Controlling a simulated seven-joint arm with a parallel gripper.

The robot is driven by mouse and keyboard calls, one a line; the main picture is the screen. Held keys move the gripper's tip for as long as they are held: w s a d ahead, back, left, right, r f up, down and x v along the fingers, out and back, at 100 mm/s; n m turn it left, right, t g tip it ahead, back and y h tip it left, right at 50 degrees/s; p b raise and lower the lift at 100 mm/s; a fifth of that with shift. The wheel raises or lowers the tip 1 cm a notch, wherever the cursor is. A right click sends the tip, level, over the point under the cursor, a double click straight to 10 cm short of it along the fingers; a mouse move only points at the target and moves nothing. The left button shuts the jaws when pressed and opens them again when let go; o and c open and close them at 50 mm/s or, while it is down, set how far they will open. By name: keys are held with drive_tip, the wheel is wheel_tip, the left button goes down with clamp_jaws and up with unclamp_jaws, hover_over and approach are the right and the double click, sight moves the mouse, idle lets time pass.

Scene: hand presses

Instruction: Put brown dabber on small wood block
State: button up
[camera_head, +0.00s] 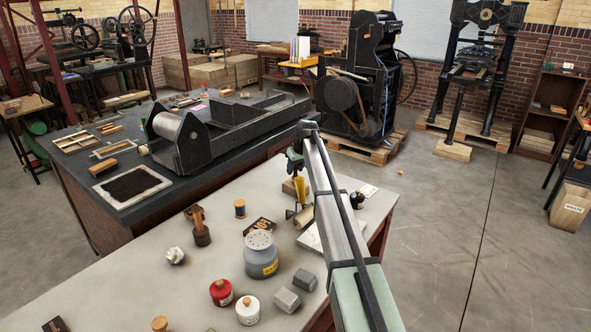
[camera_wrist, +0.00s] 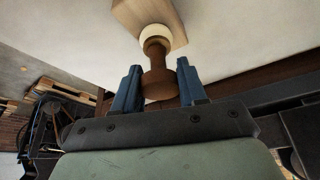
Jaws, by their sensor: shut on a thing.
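The brown dabber (camera_wrist: 157,85) is in my gripper (camera_wrist: 159,90) in the wrist view, its turned brown handle between the two blue fingers. Its pale round head (camera_wrist: 155,34) points away from my gripper and overlaps the near end of a light wood block (camera_wrist: 150,12). I cannot tell whether the head touches the block. In the head view my gripper (camera_head: 297,172) is low over the far end of the pale table, and my arm hides part of that area. A light wood block (camera_head: 289,188) shows beside it, partly hidden. The dabber is not clear in the head view.
The pale table (camera_head: 130,275) also holds a grey shaker tin (camera_head: 261,256), red (camera_head: 221,292) and white (camera_head: 248,310) jars, grey blocks (camera_head: 287,300) and a dark wooden tool (camera_head: 201,229). A black-topped bench with a roller press (camera_head: 190,138) stands behind.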

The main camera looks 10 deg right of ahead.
drive_tip(key=shift+f, duration=0.2)
drive_tip(key=shift+f, duration=0.15)
drive_tip(key=o, duration=1.1)
drive_tip(key=v, duration=1.2)
